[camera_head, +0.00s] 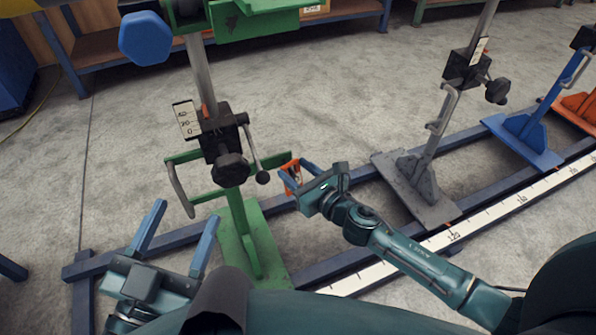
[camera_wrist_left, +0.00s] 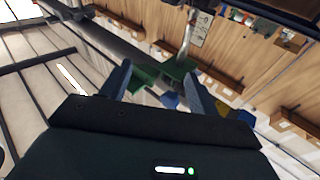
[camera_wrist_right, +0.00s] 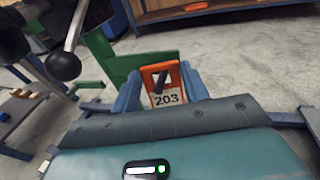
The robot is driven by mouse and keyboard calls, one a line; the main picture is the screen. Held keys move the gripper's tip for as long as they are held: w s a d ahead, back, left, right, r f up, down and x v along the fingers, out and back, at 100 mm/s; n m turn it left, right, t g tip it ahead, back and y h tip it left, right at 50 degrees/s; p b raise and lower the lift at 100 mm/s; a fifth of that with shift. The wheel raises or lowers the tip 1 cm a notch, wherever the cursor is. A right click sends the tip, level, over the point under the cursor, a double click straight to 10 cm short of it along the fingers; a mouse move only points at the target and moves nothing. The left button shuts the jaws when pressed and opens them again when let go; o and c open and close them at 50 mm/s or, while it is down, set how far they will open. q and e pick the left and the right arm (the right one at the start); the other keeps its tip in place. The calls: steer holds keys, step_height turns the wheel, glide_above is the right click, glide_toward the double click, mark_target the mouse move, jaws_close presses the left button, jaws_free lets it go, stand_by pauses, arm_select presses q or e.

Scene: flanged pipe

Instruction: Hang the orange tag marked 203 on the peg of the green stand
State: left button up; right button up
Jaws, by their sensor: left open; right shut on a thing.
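The green stand (camera_head: 241,232) stands left of centre in the head view, its pole rising through a black clamp (camera_head: 222,135). A green crossbar (camera_head: 268,161) reaches right toward the tag. My right gripper (camera_head: 297,173) is shut on the orange tag (camera_head: 291,183), at the crossbar's right end. In the right wrist view the tag (camera_wrist_right: 159,74) shows 203 and sits upright between the fingers. A dark slanted shape crosses its upper part; I cannot tell whether it is the peg or an opening. My left gripper (camera_head: 186,212) is open and empty, left of the stand's base.
A black ball-ended lever (camera_head: 262,176) hangs beside the clamp, close left of the tag. Grey (camera_head: 418,190), blue (camera_head: 525,140) and orange (camera_head: 580,106) stands line the dark rail to the right. A white scale strip (camera_head: 480,222) runs along the front.

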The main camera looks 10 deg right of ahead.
steer(key=o, duration=1)
steer(key=shift+o, duration=0.2)
steer(key=shift+s, duration=0.1)
steer(key=v, duration=1.3)
